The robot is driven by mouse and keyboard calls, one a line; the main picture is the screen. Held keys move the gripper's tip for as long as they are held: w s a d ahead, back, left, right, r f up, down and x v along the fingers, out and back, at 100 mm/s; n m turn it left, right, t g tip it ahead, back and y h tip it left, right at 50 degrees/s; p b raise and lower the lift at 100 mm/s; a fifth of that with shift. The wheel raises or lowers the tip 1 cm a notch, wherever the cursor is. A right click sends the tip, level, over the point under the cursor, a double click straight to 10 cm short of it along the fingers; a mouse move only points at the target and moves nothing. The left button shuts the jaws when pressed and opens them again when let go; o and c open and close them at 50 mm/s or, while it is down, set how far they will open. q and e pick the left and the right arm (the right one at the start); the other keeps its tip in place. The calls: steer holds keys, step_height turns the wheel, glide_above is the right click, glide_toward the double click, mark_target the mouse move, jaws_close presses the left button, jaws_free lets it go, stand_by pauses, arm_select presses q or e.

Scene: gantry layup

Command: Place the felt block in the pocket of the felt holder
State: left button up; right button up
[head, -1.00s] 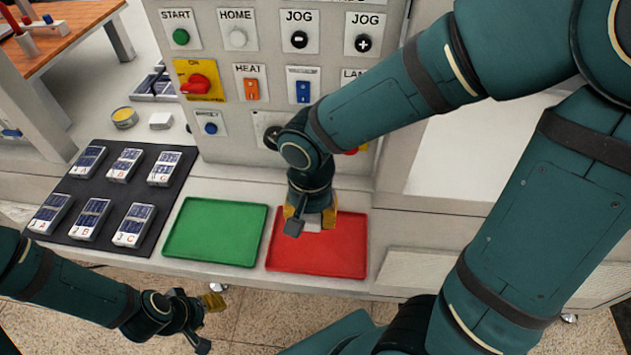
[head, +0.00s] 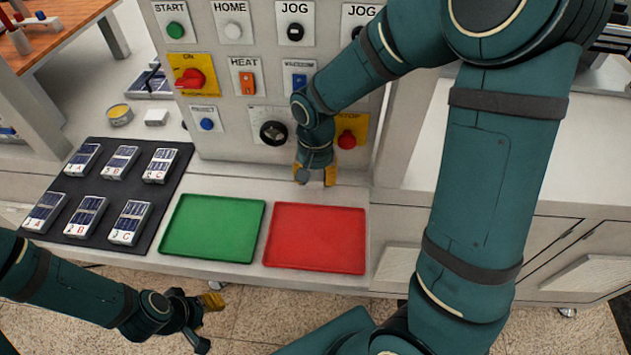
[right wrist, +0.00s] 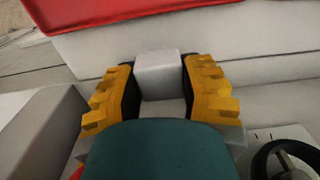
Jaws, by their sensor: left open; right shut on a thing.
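A plain white block, apparently the felt block (right wrist: 160,75), is between the yellow fingers of my right gripper (right wrist: 161,88) in the right wrist view. The right gripper is shut on it. In the head view, the right gripper (head: 315,175) is behind the red tray, close to the foot of the control panel, and it hides the block. My left gripper (head: 207,322) is open and empty, low in front of the bench edge. I cannot make out a felt holder or its pocket in either view.
A red tray (head: 315,238) and a green tray (head: 212,228) lie empty. A black mat (head: 115,197) holds several labelled packs. The control panel (head: 255,92) has protruding knobs.

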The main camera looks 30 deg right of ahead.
steer(key=shift+w+d+f, duration=0.1)
steer(key=shift+w+f, duration=0.1)
steer(key=shift+f, duration=1.05)
steer(key=shift+f+b, duration=0.1)
steer(key=shift+b, duration=0.2)
steer(key=o, duration=0.4)
steer(key=shift+f, duration=0.1)
steer(key=o, duration=0.4)
steer(key=shift+c, duration=0.2)
